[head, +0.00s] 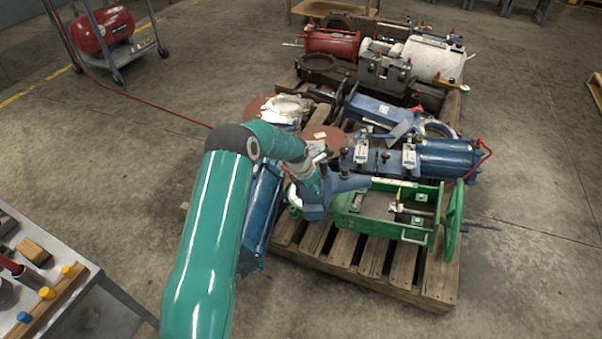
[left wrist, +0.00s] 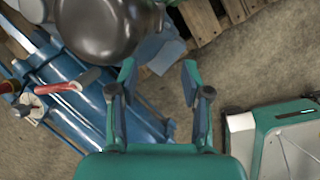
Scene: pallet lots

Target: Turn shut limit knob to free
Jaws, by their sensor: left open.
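No knob can be picked out with certainty as the shut limit knob. A long blue machine (head: 262,212) lies at the pallet's left edge, partly hidden by my left arm. A ribbed blue body (left wrist: 65,120) with a red-handled lever (left wrist: 65,87) and a round dark cap (left wrist: 105,28) shows in the left wrist view. My left gripper (left wrist: 160,75) is open and empty, its fingers apart with concrete floor and blue metal behind them. In the head view its fingertips cannot be made out clearly. My right gripper is not in view.
A wooden pallet (head: 372,264) carries a green frame with a handwheel (head: 452,221) and a blue cylinder (head: 447,158). Red and white machines stand farther back. A tool bench (head: 75,290) is at lower left. A red compressor (head: 103,30) stands at upper left, with open floor between.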

